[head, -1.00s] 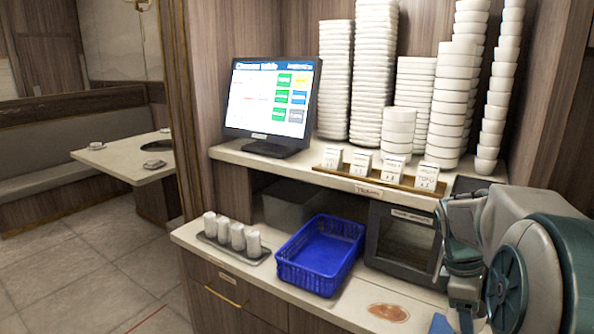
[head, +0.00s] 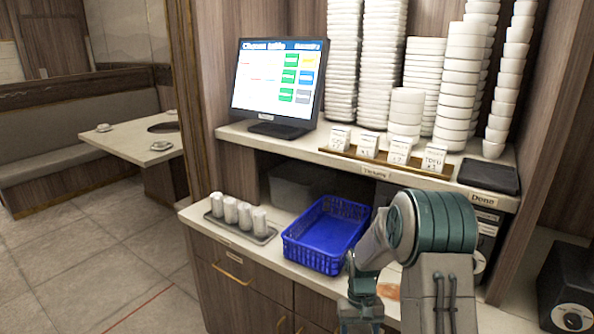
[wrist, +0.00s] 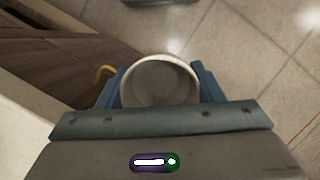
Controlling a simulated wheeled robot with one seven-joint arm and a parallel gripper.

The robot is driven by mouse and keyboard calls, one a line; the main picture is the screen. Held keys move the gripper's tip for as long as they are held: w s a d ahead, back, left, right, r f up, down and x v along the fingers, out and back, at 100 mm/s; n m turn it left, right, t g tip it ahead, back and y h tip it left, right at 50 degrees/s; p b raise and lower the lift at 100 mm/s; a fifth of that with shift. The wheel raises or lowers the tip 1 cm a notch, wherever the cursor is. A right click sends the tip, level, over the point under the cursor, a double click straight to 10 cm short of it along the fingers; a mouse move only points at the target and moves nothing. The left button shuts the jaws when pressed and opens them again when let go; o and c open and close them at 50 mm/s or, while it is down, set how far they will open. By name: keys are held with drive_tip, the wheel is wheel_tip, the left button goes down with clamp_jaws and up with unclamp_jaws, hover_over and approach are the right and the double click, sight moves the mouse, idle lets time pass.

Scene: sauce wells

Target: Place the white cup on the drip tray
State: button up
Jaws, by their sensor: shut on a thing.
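In the wrist view my gripper (wrist: 160,72) is shut on the white cup (wrist: 160,92), with one blue finger on each side of it. The cup's round mouth faces the camera and its inside looks empty. Floor and cabinet front show beyond it. In the head view my arm reaches down to the lower edge, and the fingers and held cup cannot be made out. A flat black tray (head: 488,177) lies at the right end of the upper shelf, by a "Done" label. I take it for the drip tray. It is bare and apart from my gripper.
A blue basket (head: 325,236) and a grey tray (head: 240,236) with several white cylinders stand on the lower counter. A screen (head: 275,85), label cards (head: 368,145) and tall stacks of white bowls (head: 462,85) fill the upper shelf. A dark box (head: 568,290) stands at right.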

wheel_tip(320, 180, down, 7)
drive_tip(key=b, duration=0.6)
drive_tip(key=shift+a+f, duration=0.15)
drive_tip(key=shift+a, duration=0.25)
drive_tip(key=shift+s, duration=0.1)
